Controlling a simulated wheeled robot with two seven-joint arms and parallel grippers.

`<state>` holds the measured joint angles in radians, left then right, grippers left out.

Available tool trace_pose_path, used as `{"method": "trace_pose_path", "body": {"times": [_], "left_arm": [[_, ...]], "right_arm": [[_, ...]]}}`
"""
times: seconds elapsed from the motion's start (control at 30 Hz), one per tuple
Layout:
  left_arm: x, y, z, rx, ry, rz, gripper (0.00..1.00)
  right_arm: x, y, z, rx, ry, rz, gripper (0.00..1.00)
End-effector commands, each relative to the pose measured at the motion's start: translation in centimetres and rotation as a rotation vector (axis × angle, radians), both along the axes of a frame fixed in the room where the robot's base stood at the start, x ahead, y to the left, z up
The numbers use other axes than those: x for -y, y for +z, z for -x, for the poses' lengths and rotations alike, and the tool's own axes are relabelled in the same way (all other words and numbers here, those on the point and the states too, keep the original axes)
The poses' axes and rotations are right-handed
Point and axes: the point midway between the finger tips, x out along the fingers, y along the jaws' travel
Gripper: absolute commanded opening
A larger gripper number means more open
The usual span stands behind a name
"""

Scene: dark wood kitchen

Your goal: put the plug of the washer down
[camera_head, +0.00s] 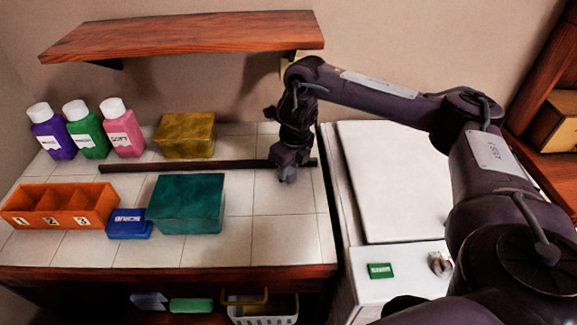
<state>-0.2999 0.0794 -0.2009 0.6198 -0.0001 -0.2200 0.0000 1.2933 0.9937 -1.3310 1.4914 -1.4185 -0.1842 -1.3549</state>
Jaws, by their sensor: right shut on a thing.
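My right gripper (287,174) points down over the white tiled counter (270,235), near its right end. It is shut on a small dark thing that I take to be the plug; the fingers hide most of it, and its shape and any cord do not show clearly. I cannot tell whether it touches the counter. The white washer (395,180) stands right of the counter, with a green label (380,271) and a round knob (440,263) on its front panel. My left gripper is not in view.
A dark bar (190,166) lies along the counter, passing by my gripper. A wooden shelf (190,37) hangs above.

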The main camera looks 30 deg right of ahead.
Motion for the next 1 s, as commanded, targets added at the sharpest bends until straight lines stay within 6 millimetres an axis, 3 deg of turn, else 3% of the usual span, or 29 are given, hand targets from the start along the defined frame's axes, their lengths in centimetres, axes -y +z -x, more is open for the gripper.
{"method": "trace_pose_path", "body": {"times": [0.07,0.1,0.23,0.5,0.63,0.77,1.0], "left_arm": [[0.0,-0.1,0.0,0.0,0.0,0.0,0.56],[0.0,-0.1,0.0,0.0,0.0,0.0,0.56],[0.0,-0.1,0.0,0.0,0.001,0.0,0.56],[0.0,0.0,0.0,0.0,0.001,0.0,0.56],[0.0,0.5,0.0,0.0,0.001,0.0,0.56],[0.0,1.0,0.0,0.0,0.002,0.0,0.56],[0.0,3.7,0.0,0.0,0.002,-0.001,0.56]], "right_arm": [[0.0,-0.2,0.0,0.0,0.0,0.0,0.1],[0.0,-0.1,0.0,0.0,0.0,0.0,0.36],[0.0,-0.1,0.0,0.0,0.0,0.0,0.53],[0.0,-0.1,0.0,0.0,0.0,0.0,0.54],[0.0,0.9,0.0,0.001,0.0,0.0,0.54],[0.1,3.0,0.1,0.004,0.0,0.001,0.54],[0.3,8.8,0.9,0.006,0.0,0.002,0.54]]}}
